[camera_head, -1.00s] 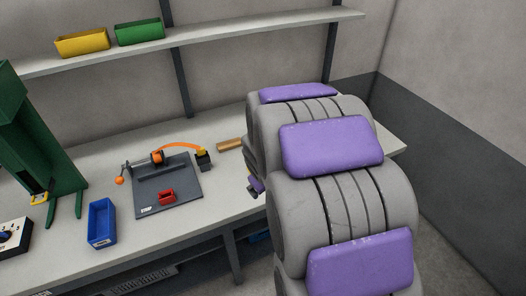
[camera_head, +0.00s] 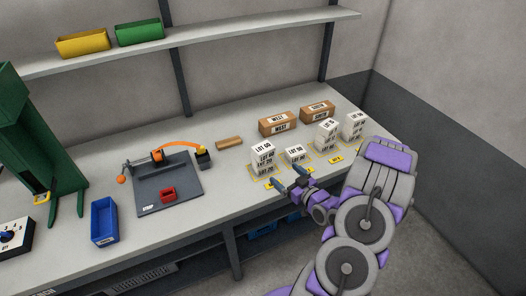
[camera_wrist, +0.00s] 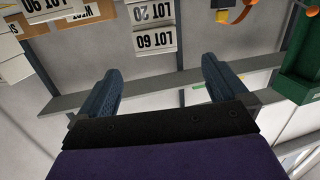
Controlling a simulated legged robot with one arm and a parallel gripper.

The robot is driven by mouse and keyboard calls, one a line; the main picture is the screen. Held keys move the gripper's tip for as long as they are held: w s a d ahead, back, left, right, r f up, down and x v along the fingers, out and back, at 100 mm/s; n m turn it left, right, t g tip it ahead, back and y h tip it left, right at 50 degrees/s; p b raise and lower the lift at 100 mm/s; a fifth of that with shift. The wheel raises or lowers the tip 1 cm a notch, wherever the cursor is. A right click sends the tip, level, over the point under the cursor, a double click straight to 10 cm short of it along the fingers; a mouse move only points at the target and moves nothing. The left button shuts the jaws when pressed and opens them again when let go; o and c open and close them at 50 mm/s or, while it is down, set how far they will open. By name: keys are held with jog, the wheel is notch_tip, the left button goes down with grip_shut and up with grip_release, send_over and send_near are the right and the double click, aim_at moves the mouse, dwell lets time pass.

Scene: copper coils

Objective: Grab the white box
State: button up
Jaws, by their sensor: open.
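Several white boxes with black LOT labels stand on the right part of the bench: a left stack (camera_head: 263,158), a lone box (camera_head: 295,154) beside it, and two further stacks (camera_head: 327,134) and (camera_head: 353,126) to the right. My gripper (camera_head: 288,184) is open and empty at the bench's front edge, just in front of the left stack and the lone box, apart from them. In the wrist view my gripper (camera_wrist: 160,66) shows two spread blue fingers. White boxes marked LOT 60 (camera_wrist: 155,42) and LOT 20 (camera_wrist: 152,14) appear beyond them, upside down.
Two brown boxes (camera_head: 278,124) and (camera_head: 317,111) stand behind the white ones. Yellow outlines and tags mark the bench. A grey tray (camera_head: 165,180) with a red bin, a blue bin (camera_head: 104,222) and a green press (camera_head: 40,150) are at left. A shelf (camera_head: 230,36) runs above.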

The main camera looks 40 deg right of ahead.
jog(key=s+t, duration=0.1)
jog(key=b, duration=0.2)
send_near(263, 147)
jog(key=w, duration=0.1)
jog(key=w+f, duration=0.1)
jog(key=w, duration=0.1)
jog(key=shift+w+f+m, duration=0.1)
jog(key=shift+w+m, duration=0.15)
jog(key=shift+m, duration=0.15)
jog(key=shift+w+d, duration=0.35)
jog(key=shift+w, duration=0.35)
jog(key=w, duration=0.1)
jog(key=w+b, duration=0.1)
jog(key=w, duration=0.2)
jog(key=shift+w+a+r, duration=0.15)
jog(key=shift+a+r, duration=0.05)
jog(key=shift+a, duration=0.1)
jog(key=shift+w+d+r, duration=0.1)
jog(key=shift+w+d, duration=0.05)
jog(key=shift+w, duration=0.25)
jog(key=shift+d, duration=0.1)
jog(key=shift+c, duration=0.4)
jog(key=c, duration=0.8)
